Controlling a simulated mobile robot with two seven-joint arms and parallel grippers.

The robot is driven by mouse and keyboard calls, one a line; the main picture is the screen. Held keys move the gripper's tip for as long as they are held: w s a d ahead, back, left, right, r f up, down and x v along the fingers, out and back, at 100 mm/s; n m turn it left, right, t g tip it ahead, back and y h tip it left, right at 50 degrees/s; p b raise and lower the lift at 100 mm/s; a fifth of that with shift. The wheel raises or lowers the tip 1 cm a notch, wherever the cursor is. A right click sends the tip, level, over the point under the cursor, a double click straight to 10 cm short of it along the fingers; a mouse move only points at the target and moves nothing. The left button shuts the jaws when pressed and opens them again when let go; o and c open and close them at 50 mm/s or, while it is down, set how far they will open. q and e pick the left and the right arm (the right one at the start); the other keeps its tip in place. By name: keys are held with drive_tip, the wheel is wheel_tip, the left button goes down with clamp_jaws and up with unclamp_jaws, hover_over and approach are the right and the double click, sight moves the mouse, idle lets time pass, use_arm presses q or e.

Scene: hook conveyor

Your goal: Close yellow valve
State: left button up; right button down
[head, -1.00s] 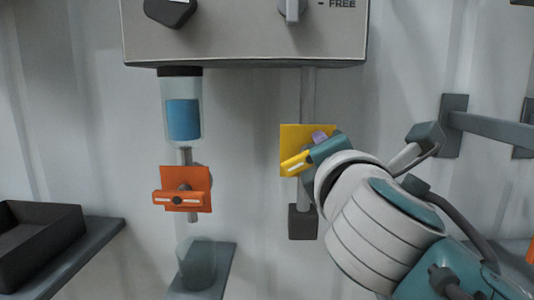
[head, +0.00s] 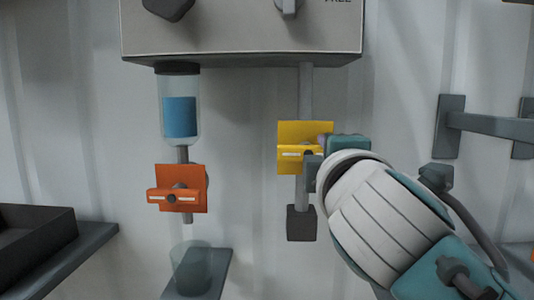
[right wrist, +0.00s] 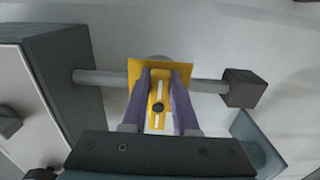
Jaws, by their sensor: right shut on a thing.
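The yellow valve (head: 290,131) sits on a grey vertical pipe below the control box in the head view. Its yellow handle (head: 291,153) lies about level across the pipe, with its right end at my right gripper (head: 322,150). In the right wrist view, the purple fingers of my right gripper (right wrist: 161,100) are closed on both sides of the handle (right wrist: 160,92), in front of the yellow plate (right wrist: 138,68). The handle's right part is hidden by the gripper in the head view. My left gripper is not in view.
A dark tray (head: 35,240) is at the far left, and a grey rail (head: 490,124) at the right.

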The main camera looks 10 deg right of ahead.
idle(0.3)
drive_tip(key=c, duration=0.7)
unclamp_jaws()
drive_tip(key=v, duration=1)
drive_tip(key=shift+b, duration=0.35)
